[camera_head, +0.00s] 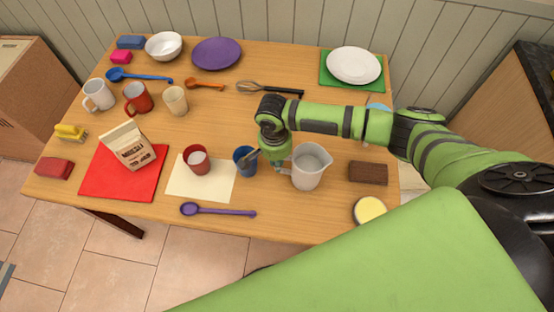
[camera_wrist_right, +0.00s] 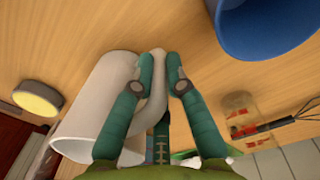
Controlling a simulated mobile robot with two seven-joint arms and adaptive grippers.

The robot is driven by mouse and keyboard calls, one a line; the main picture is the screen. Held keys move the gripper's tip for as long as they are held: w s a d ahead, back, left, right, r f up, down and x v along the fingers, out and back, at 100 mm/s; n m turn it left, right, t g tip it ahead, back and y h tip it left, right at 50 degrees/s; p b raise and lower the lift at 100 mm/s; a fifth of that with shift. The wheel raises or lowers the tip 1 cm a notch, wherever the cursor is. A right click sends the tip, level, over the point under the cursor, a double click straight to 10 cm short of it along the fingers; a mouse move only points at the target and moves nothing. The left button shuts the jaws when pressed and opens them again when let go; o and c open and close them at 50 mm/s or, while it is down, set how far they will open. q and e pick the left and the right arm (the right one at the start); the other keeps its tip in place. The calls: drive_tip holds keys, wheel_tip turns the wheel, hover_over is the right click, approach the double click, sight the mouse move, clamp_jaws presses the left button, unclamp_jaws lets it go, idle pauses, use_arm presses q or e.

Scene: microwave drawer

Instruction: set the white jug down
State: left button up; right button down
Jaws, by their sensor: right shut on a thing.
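The white jug (camera_head: 307,170) is upright at the front right part of the wooden table, with its opening facing up. My right gripper (camera_head: 279,166) is at the jug's left side and is shut on its handle. In the right wrist view, the two green fingers (camera_wrist_right: 158,80) close around the handle, with the jug's white body (camera_wrist_right: 92,95) beside them. I cannot tell whether the jug's base touches the table. My left gripper is not in view.
A blue cup (camera_head: 244,160) stands just left of my right gripper. A brown block (camera_head: 368,173) and a yellow-topped round item (camera_head: 369,209) are to the jug's right. A whisk (camera_head: 270,89) lies behind. Bare table (camera_head: 300,218) shows in front of the jug.

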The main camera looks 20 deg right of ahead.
drive_tip(key=c, duration=1.2)
unclamp_jaws()
drive_tip(key=shift+f, duration=0.1)
drive_tip(key=shift+c, duration=0.2)
drive_tip(key=r, duration=0.6)
drive_tip(key=r+b, duration=0.1)
drive_tip(key=r, duration=0.5)
drive_tip(key=shift+w+a+r+b, duration=0.15)
drive_tip(key=shift+a+b, duration=0.05)
drive_tip(key=shift+b, duration=0.1)
